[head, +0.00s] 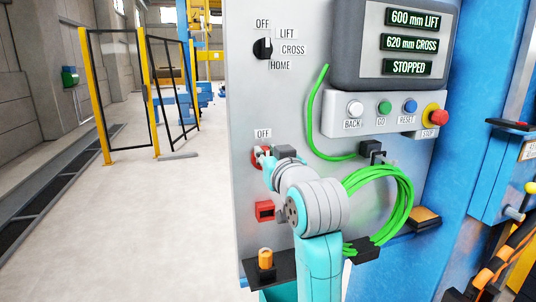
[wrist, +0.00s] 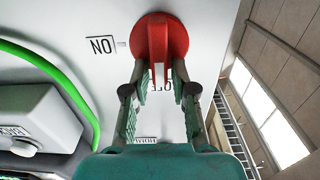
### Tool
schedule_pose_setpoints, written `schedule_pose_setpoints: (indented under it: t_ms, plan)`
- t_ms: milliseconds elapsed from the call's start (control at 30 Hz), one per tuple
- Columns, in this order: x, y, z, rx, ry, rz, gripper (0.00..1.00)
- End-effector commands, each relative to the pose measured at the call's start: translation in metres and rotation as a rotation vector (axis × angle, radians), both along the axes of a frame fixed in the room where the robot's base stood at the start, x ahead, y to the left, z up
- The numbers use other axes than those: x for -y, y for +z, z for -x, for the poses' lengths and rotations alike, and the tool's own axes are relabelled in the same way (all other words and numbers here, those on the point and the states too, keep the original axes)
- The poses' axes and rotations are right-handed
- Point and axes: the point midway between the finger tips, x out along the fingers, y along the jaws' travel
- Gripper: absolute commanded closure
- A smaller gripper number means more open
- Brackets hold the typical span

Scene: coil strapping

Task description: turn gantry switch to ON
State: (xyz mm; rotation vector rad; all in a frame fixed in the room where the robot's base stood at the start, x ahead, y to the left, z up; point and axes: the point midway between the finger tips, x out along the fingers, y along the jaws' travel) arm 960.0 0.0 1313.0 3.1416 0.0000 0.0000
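The gantry switch is a red rotary knob (wrist: 160,38) on the grey panel. In the wrist view, which sees the panel upside down, its handle ridge points down toward the partly hidden OFF label. The ON label (wrist: 103,45) is to its left. My gripper (wrist: 160,72) is at the knob, one finger on each side of the handle. The fingers look apart, with a small gap beside the handle; contact is not clear. In the head view, the knob (head: 257,151) shows below an OFF label (head: 263,133), and my gripper (head: 268,160) partly covers it.
A black selector (head: 263,48) sits higher on the panel. A screen (head: 400,45) reads STOPPED, above buttons and a red stop button (head: 438,117). A green cable coil (head: 403,200) hangs right of my arm. Open floor (head: 170,230) lies left.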

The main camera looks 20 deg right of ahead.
Motion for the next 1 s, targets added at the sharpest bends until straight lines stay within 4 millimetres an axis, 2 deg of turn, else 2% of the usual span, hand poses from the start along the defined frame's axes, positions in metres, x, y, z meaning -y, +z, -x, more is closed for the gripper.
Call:
schedule_pose_setpoints:
  t_ms: [33,67,567,1000]
  plan:
    - [0.0,0.0,0.0001,0.0,0.0,0.0,0.94]
    - [0.0,0.0,0.0001,0.0,0.0,0.0,1.0]
    - [0.002,-0.0001,0.0002,0.0,0.0,-0.072,1.0]
    - [0.0097,-0.0021,0.0002,0.0,0.0,-0.432,1.0]
